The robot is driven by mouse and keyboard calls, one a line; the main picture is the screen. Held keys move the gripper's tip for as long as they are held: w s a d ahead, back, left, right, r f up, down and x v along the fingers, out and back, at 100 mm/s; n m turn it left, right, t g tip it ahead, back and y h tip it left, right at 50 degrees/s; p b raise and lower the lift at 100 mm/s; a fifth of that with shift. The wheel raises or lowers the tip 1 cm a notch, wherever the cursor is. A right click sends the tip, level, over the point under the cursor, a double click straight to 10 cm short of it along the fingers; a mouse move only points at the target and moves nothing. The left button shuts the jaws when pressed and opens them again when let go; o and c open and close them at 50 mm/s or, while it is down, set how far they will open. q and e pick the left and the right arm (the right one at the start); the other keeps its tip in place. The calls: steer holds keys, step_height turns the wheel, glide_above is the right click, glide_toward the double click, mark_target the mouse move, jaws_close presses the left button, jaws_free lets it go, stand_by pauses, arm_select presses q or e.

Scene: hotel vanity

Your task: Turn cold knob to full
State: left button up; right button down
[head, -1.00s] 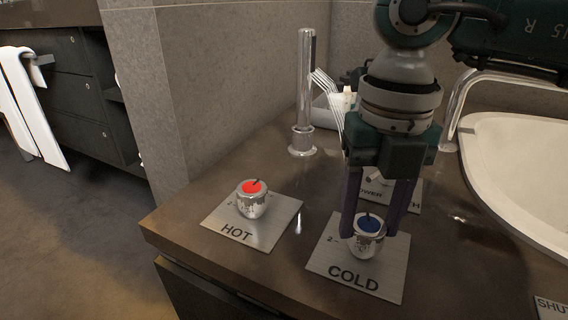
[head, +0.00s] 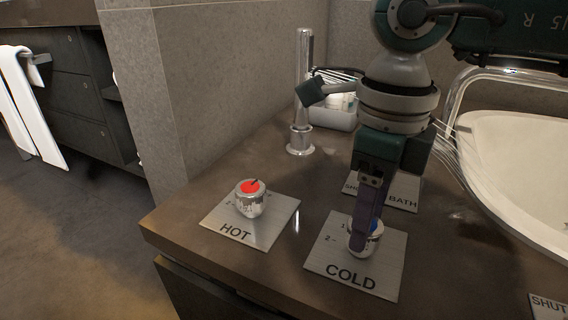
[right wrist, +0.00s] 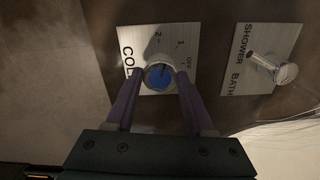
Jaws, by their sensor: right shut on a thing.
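The cold knob (head: 374,238) is a chrome knob with a blue top on a metal plate (head: 334,262) marked COLD. My right gripper (head: 362,236) points down over it and is shut on it, and its near finger hides much of the knob in the head view. In the right wrist view the blue cap of the cold knob (right wrist: 158,77) sits between the two purple fingers of my right gripper (right wrist: 159,88), with the marks OFF, 1 and 2 beside it. The pointer's exact setting is hard to read. My left gripper is not in view.
The hot knob (head: 250,199) with a red top stands to the left on its own plate. A shower/bath plate (head: 402,190) lies behind, its lever (right wrist: 274,68) showing in the wrist view. A chrome post (head: 301,100), a faucet and a white basin (head: 515,165) stand around.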

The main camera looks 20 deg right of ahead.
steer(key=n, duration=0.3)
steer(key=shift+n, duration=0.6)
steer(key=shift+c, duration=1.3)
jaws_free()
steer(key=shift+r, duration=0.1)
